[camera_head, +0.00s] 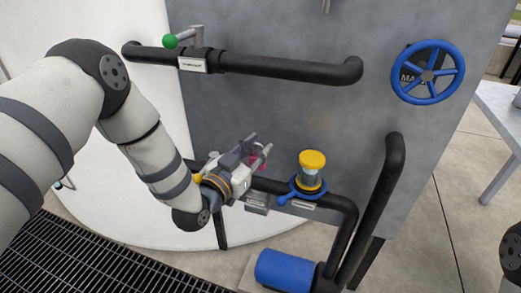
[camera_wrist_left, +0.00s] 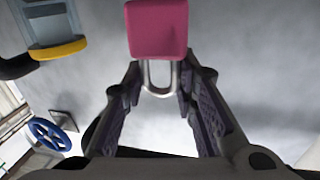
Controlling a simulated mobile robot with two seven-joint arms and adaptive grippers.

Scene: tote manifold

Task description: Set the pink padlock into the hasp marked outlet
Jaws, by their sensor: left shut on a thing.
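My left gripper (camera_head: 252,152) is in front of the grey panel in the head view, just left of the yellow-capped fitting. It is shut on the pink padlock (camera_head: 257,159), which is partly hidden by the fingers there. In the left wrist view the padlock's pink body (camera_wrist_left: 158,28) is beyond the fingertips, and its metal shackle (camera_wrist_left: 159,82) points back between the fingers of the left gripper (camera_wrist_left: 160,80). I cannot make out the hasp marked outlet. Small plates on the lower pipe (camera_head: 256,202) are too small to read. My right gripper is not in view.
The yellow-capped fitting (camera_head: 312,165) with a blue handle stands right of the gripper. A green-knobbed lever (camera_head: 170,41) and black pipe (camera_head: 285,68) are above. A blue handwheel (camera_head: 428,72) is at upper right. A blue motor-like cylinder (camera_head: 284,270) sits below. Bare panel lies between the pipes.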

